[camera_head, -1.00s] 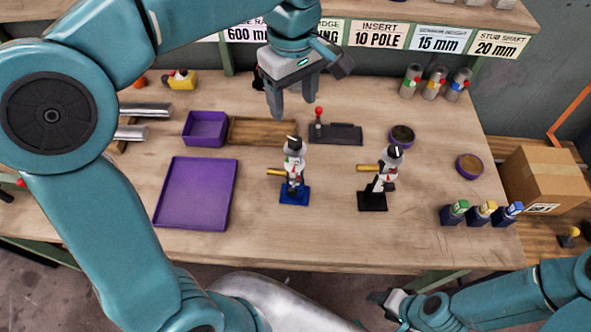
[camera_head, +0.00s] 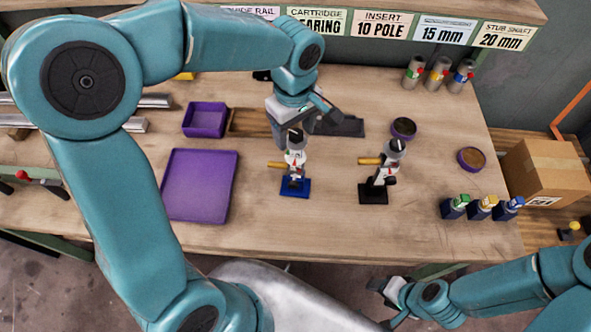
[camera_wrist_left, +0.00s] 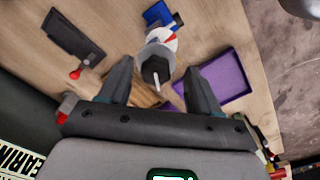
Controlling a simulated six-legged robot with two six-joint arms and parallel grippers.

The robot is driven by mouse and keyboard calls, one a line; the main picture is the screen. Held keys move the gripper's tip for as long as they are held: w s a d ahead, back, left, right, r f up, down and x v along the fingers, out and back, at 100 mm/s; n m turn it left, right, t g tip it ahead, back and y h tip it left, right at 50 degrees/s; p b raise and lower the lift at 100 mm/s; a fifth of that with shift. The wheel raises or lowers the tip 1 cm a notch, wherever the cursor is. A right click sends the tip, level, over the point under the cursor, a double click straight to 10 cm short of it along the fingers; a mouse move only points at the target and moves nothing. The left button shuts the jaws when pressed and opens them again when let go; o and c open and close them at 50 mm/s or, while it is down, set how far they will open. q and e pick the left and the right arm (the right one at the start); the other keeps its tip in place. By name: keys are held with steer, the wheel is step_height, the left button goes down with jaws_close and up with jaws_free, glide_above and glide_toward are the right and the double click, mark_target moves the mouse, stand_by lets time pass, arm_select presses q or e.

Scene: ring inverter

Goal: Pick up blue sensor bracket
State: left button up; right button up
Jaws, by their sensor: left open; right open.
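The blue sensor bracket (camera_head: 295,187) stands upright on the wooden table, with a blue base, a white and grey body and a brass-coloured rod pointing left. In the left wrist view its blue base (camera_wrist_left: 157,14) lies beyond its dark-tipped top. My left gripper (camera_head: 283,139) is low, just behind the bracket in the head view, and partly hidden by it. In the left wrist view the left gripper (camera_wrist_left: 158,84) is open, its fingers on either side of the bracket's top, not closed on it. My right gripper (camera_head: 384,299) is open and empty in front of the table.
A similar black-based bracket (camera_head: 374,194) stands to the right. A purple tray (camera_head: 200,212) and a purple bin (camera_head: 205,120) are on the left. A dark fixture (camera_head: 340,126) lies behind. Several bottles and round bowls stand at the right. The table front is clear.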

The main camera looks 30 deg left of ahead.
arm_select(q)
steer(key=f, duration=0.4)
steer(key=shift+w+d+p, duration=0.15)
steer(key=shift+w+p, duration=0.05)
steer(key=shift+p, duration=0.1)
steer(key=shift+s, duration=0.1)
jaws_close()
